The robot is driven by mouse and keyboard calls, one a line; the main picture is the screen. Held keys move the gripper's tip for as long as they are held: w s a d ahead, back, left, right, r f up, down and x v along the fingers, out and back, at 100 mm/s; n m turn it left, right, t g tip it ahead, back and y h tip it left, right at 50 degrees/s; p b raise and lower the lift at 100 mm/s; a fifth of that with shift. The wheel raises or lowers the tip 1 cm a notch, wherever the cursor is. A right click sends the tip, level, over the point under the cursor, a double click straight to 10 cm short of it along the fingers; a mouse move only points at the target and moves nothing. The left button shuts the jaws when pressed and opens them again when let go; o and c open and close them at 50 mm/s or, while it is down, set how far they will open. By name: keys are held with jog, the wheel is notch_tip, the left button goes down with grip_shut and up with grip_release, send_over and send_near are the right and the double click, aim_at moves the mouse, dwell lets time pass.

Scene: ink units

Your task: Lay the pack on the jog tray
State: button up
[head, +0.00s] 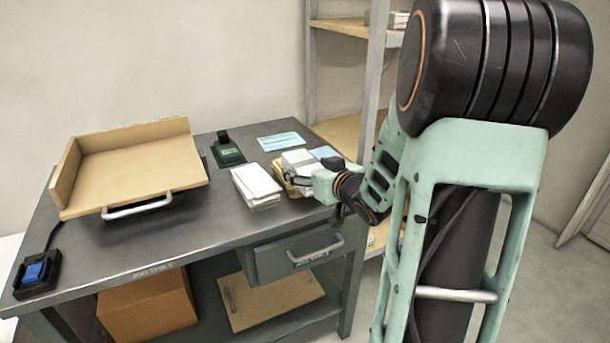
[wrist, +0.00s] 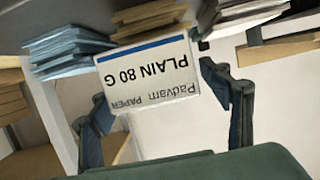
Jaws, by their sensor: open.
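The pack (wrist: 150,75) is a white paper pack with a blue stripe, its "PLAIN 80 G" label upside down in the wrist view. In the head view a pale block (head: 297,157) at my gripper seems to be this pack, partly hidden by the gripper. My gripper (head: 298,181) is open, at the right side of the table. In the wrist view its fingers (wrist: 160,100) stand apart on either side of the pack's label end; I cannot tell whether they touch it. The jog tray (head: 140,170) is a tilted, bare wooden tray with two raised walls, at the table's left.
A white paper stack (head: 257,186) lies left of my gripper on the grey table (head: 190,228). Behind are a dark green device (head: 228,151) and blue sheets (head: 281,141). A blue-button box (head: 37,272) sits front left. Shelving (head: 340,30) stands behind right.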

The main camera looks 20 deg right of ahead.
jog(key=shift+x, duration=1)
jog(key=c, duration=1.8)
jog(key=shift+o, duration=0.2)
jog(key=shift+r, duration=0.1)
